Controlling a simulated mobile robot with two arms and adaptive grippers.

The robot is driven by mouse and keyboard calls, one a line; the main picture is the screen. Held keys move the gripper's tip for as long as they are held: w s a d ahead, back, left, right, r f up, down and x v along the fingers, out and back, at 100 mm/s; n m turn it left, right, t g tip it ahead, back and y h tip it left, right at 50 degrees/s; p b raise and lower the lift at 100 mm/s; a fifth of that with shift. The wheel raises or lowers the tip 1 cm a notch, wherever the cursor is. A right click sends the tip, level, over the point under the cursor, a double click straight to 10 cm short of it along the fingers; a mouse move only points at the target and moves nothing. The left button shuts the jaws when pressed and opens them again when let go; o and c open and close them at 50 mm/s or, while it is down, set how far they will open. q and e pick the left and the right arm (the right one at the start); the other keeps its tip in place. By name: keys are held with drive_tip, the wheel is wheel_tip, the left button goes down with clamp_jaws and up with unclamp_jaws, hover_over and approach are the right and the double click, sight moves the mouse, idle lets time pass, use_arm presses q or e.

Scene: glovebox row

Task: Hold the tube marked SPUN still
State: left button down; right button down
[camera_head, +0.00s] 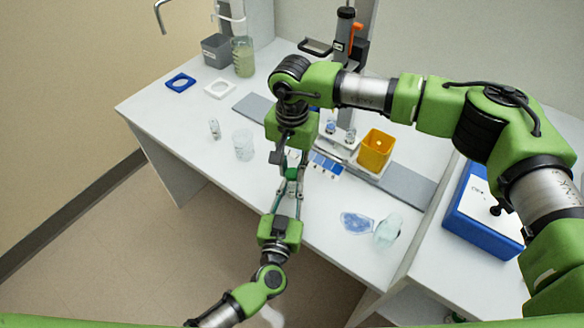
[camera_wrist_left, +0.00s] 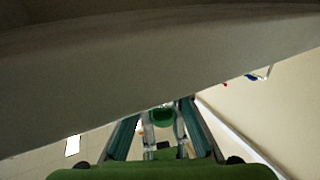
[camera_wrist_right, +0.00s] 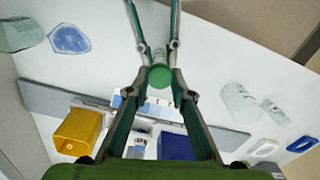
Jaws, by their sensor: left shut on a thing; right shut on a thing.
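A tube with a green cap (camera_wrist_right: 160,77) is between my two grippers near the table's front edge; no SPUN marking is readable on it. In the head view my right gripper (camera_head: 292,162) reaches down from above and is shut on the tube. My left gripper (camera_head: 289,186) comes from the front and below and is also shut on it. In the right wrist view the two pairs of fingers meet at the tube from opposite sides. In the left wrist view the fingers (camera_wrist_left: 163,128) point at a dark green part; the tube's body is mostly hidden.
A yellow bin (camera_head: 376,150) and a grey strip (camera_head: 408,186) lie behind. A blue-tinted piece (camera_head: 356,222) and a pale container (camera_head: 388,230) are right, near the front edge. A blue box (camera_head: 478,222) stands far right.

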sight(292, 173)
drive_tip(key=shift+r, duration=2)
use_arm(q)
drive_tip(key=c, duration=1.8)
unclamp_jaws()
